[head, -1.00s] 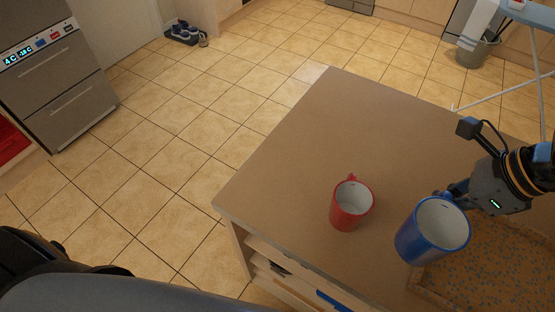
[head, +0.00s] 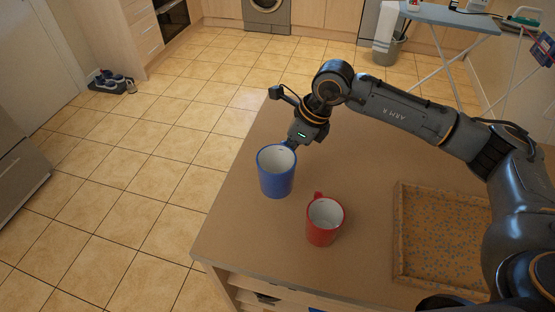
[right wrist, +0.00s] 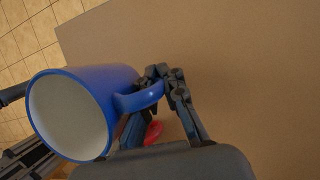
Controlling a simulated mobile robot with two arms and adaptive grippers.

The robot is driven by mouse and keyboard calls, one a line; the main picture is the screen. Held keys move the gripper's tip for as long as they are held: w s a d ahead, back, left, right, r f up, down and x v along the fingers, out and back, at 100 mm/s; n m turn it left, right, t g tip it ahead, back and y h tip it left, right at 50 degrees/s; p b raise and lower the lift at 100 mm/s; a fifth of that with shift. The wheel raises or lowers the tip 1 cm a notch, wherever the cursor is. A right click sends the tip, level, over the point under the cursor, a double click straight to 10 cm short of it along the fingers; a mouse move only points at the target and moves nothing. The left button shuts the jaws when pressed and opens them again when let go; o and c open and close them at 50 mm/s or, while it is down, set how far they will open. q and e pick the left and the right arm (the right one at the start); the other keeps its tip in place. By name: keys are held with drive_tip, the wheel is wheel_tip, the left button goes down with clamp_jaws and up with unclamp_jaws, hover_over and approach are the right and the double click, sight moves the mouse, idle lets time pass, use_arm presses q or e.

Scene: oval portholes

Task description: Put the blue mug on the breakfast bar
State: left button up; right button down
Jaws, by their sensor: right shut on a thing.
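The blue mug (head: 277,178) is upright near the left edge of the brown counter top (head: 345,165), in the head view. My right gripper (head: 291,143) is shut on its handle, which shows between the fingers (right wrist: 160,84) in the right wrist view. The mug's white inside looks empty. I cannot tell for sure how far its base is above the counter. I cannot tell whether this counter is the breakfast bar. My left gripper is not in view.
A red mug (head: 323,222) stands on the counter, in front and to the right of the blue mug. A speckled tray (head: 398,232) lies at the counter's right. The counter is bare behind the red mug. Tiled floor (head: 150,190) lies to the left; an ironing board (head: 445,17) stands behind.

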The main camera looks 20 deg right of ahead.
drive_tip(key=w+f, duration=0.1)
drive_tip(key=w+f+p, duration=0.1)
drive_tip(key=w+f, duration=0.1)
drive_tip(key=w+d+f, duration=0.1)
drive_tip(key=f, duration=0.1)
drive_tip(key=shift+w+f, duration=0.25)
drive_tip(key=shift+w, duration=0.15)
drive_tip(key=f+p, duration=0.2)
drive_tip(key=shift+w+f, duration=0.2)
drive_tip(key=shift+f, duration=0.65)
drive_tip(key=shift+f, duration=0.15)
drive_tip(key=c, duration=1.4)
unclamp_jaws()
drive_tip(key=shift+c, duration=0.2)
